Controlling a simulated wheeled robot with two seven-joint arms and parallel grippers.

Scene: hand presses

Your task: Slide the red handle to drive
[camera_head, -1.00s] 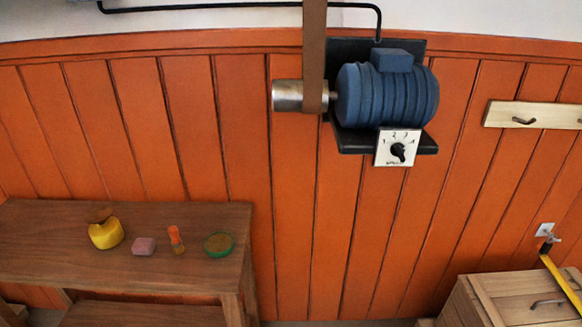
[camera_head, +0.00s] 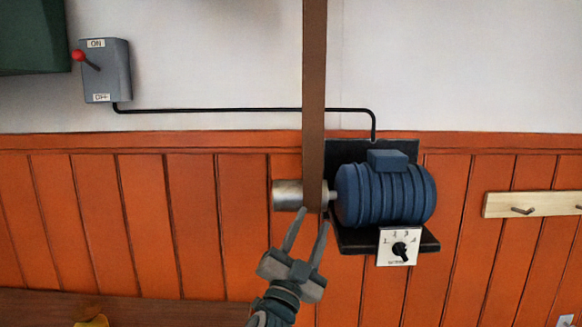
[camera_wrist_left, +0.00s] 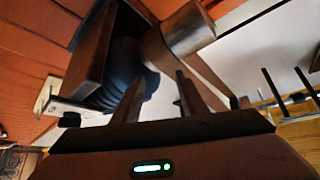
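A red knob (camera_head: 78,55) sits on the end of a short lever on a grey ON/OFF switch box (camera_head: 106,78), upper left on the wall. No label reading "drive" shows. My left gripper (camera_head: 313,216) is raised in front of the wall, well right of and below that knob. Its two fingers are apart with nothing between them. Their tips appear near the lower end of the brown belt (camera_head: 314,90) and the metal pulley (camera_head: 287,195); contact cannot be told. In the left wrist view the open fingers (camera_wrist_left: 160,82) point toward the pulley (camera_wrist_left: 187,30). My right gripper is out of view.
A blue motor (camera_head: 385,195) with a dial plate (camera_head: 399,247) is mounted on a black bracket right of the gripper. A dark green object (camera_head: 30,35) is cut off at upper left. A peg rail (camera_head: 530,204) is at right. A wooden table (camera_head: 150,308) lies below.

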